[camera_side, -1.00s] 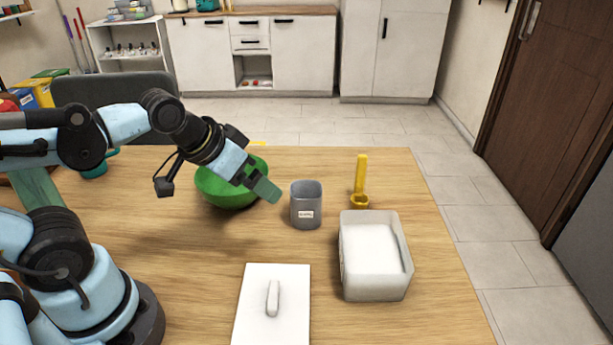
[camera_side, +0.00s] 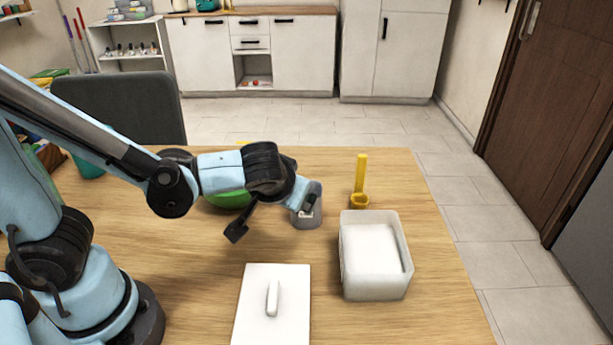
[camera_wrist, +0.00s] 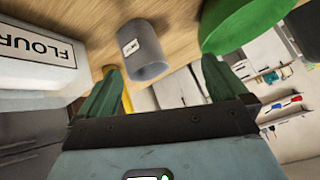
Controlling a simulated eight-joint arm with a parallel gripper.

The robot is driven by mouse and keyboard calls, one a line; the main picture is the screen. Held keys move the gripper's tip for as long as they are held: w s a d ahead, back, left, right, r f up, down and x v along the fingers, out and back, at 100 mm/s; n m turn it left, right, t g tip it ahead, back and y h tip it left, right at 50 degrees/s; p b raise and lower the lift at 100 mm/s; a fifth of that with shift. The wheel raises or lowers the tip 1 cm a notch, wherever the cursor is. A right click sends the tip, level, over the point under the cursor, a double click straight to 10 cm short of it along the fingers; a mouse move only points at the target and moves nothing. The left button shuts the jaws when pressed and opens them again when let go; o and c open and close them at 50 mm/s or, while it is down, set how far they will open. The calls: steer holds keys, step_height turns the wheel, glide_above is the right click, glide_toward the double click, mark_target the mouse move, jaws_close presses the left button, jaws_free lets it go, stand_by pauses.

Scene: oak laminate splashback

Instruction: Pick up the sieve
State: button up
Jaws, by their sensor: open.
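A grey cup (camera_side: 315,218) with a small pale label stands on the table; it also shows in the wrist view (camera_wrist: 149,53), ahead of and between my fingertips. A yellow tool (camera_side: 360,178) with an upright handle and a small cup-like base stands behind it to the right. I cannot tell for certain which of the two is the sieve. My gripper (camera_wrist: 162,75) is open, its green fingers apart with nothing between them. In the side view my wrist covers part of the grey cup, and I cannot tell whether they touch.
A white flour container (camera_side: 374,287) stands to the right of the cup. A white lid with a handle (camera_side: 253,315) lies at the front. A green bowl (camera_side: 228,201) is partly hidden behind my arm. The table (camera_side: 430,300) is bare at the front right.

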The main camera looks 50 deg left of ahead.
steer(key=d+n+t+y, duration=0.3)
steer(key=d+n, duration=0.1)
steer(key=d, duration=0.1)
steer(key=n+y, duration=0.1)
glide_above(302, 221)
steer(key=w+a, duration=0.2)
steer(key=w, duration=0.1)
step_height(302, 221, down, 5)
steer(key=shift+d+r, duration=0.1)
steer(key=c, duration=1.1)
steer(key=shift+r, duration=0.15)
